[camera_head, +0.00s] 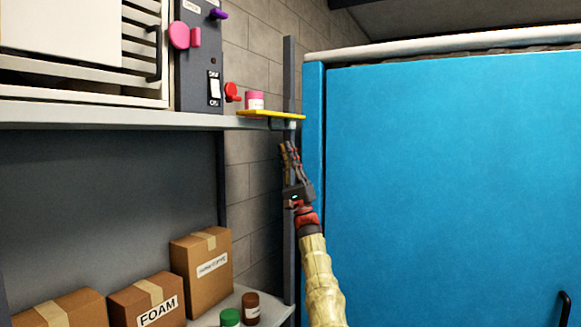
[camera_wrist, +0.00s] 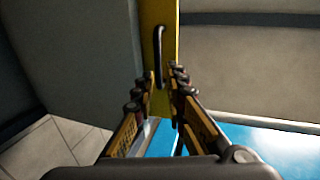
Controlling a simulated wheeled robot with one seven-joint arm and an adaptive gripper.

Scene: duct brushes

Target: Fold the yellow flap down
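The yellow flap (camera_head: 271,114) sticks out level from the right end of the upper shelf. A small jar with a pink lid (camera_head: 255,100) shows at the flap's rear edge; I cannot tell whether it rests on it. My gripper (camera_head: 287,146) is below the flap's right end, fingers pointing up, apart from it. In the wrist view the flap (camera_wrist: 169,28) is a yellow strip with a dark bar handle (camera_wrist: 158,57). My gripper (camera_wrist: 158,84) is open there, its fingertips either side of the handle's lower end. Nothing is seen held; contact is unclear.
A grey upright post (camera_head: 289,75) stands behind my gripper. A large blue panel (camera_head: 440,180) fills the right. A control box with a rocker switch (camera_head: 214,88) is left of the flap. Cardboard boxes (camera_head: 201,270) and small jars (camera_head: 251,308) stand on the lower shelf.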

